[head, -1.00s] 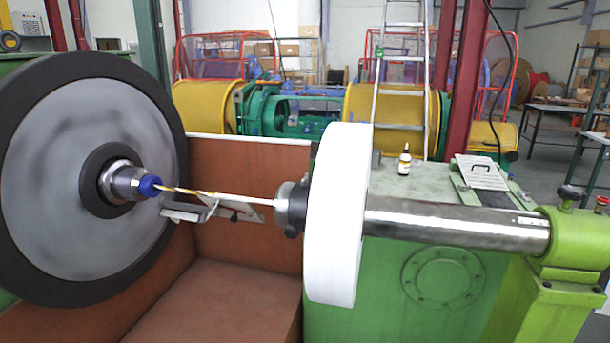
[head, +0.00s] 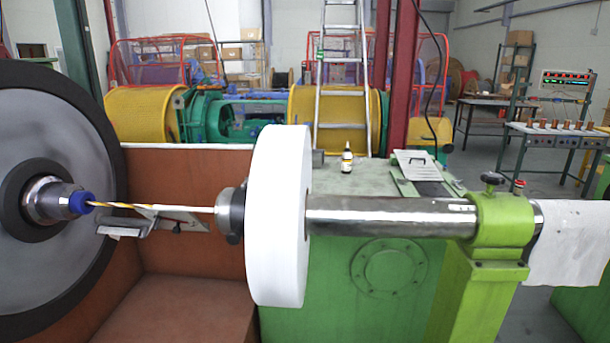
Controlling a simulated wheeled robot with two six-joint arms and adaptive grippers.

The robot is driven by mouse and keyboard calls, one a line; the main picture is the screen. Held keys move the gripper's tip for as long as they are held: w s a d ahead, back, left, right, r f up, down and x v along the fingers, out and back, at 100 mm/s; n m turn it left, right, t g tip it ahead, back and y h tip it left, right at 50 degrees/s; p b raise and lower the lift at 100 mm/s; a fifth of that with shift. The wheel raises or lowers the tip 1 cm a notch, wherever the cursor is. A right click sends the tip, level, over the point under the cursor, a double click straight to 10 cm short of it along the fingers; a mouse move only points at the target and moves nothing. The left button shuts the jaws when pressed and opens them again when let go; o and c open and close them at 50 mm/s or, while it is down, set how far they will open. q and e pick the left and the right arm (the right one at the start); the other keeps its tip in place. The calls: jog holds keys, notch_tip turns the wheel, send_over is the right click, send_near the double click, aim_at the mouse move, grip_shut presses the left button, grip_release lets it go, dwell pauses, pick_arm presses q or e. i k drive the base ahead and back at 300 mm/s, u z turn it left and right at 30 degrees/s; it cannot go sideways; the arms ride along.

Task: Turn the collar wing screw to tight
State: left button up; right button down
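A grey collar (head: 228,208) sits on the shaft against the left face of a white disc-shaped reel (head: 277,215). A small dark screw head (head: 233,239) shows at the collar's lower edge; it looks like the wing screw, but its wings and how tight it is cannot be made out. The polished shaft (head: 390,216) runs from the reel to a green bracket (head: 503,222) at right. Neither of my grippers is in view.
A large dark-rimmed wheel (head: 88,110) with a blue-tipped hub (head: 80,203) stands at left. A striped rod runs from it towards the collar, above a metal bracket (head: 165,218). A small bottle (head: 347,158) stands on the green cabinet (head: 385,172).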

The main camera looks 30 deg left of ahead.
aim_at(245, 185)
jog(key=z, duration=0.05)
jog(key=k, duration=0.65)
jog(key=u, duration=0.9)
jog(key=i, duration=0.45)
